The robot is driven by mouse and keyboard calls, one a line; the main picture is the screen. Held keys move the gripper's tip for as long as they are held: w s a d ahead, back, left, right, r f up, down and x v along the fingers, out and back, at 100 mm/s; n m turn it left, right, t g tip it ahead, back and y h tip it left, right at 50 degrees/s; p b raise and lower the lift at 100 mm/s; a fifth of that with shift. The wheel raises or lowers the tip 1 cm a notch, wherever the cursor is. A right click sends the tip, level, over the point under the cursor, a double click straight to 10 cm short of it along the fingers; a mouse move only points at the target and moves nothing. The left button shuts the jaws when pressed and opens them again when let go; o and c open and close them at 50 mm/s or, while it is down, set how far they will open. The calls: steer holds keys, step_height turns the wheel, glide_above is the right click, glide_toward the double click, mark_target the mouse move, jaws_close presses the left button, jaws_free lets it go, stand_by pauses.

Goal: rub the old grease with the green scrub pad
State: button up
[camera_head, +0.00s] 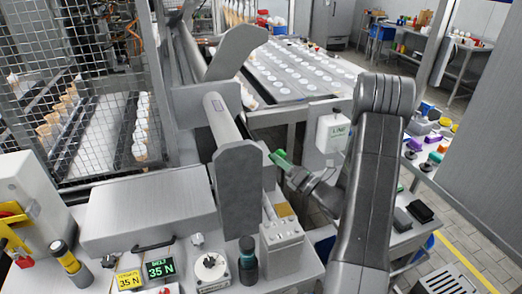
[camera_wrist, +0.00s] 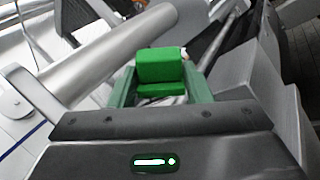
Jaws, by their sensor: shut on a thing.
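The green scrub pad (camera_wrist: 160,66) is between the fingers of my gripper (camera_wrist: 160,92) in the wrist view. The gripper is shut on it, and the pad sticks out past the fingertips. In the head view the green pad (camera_head: 279,157) shows at the end of my gripper (camera_head: 284,165), just right of a grey roller (camera_head: 222,120) and its upright end plate. I cannot tell whether the pad touches anything. I cannot make out the old grease in either view; parts of the machine and my arm hide some surfaces.
A white dispenser box (camera_head: 333,132) stands close right of my gripper. A bench (camera_head: 190,265) with displays, knobs and a dark bottle (camera_head: 248,262) is in front. A wire mesh guard (camera_head: 70,70) stands at the left.

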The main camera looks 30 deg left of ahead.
steer(key=shift+a, duration=0.4)
steer(key=shift+s+a+f+b, duration=0.2)
steer(key=shift+s+f+b, duration=0.25)
steer(key=shift+f+b, duration=0.15)
steer(key=shift+s+a+f+b, duration=0.5)
steer(key=shift+s+f, duration=0.1)
steer(key=shift+f, duration=0.1)
steer(key=shift+s+a+f+b, duration=0.35)
steer(key=shift+s+a+f, duration=0.15)
steer(key=shift+s+f, duration=0.15)
steer(key=shift+s+a+f+b, duration=0.35)
steer(key=shift+s+f+b, duration=0.05)
steer(key=shift+f+b, duration=0.3)
steer(key=shift+a, duration=0.1)
steer(key=shift+s+f+b, duration=0.1)
steer(key=shift+f+b, duration=0.05)
steer(key=shift+b, duration=0.6)
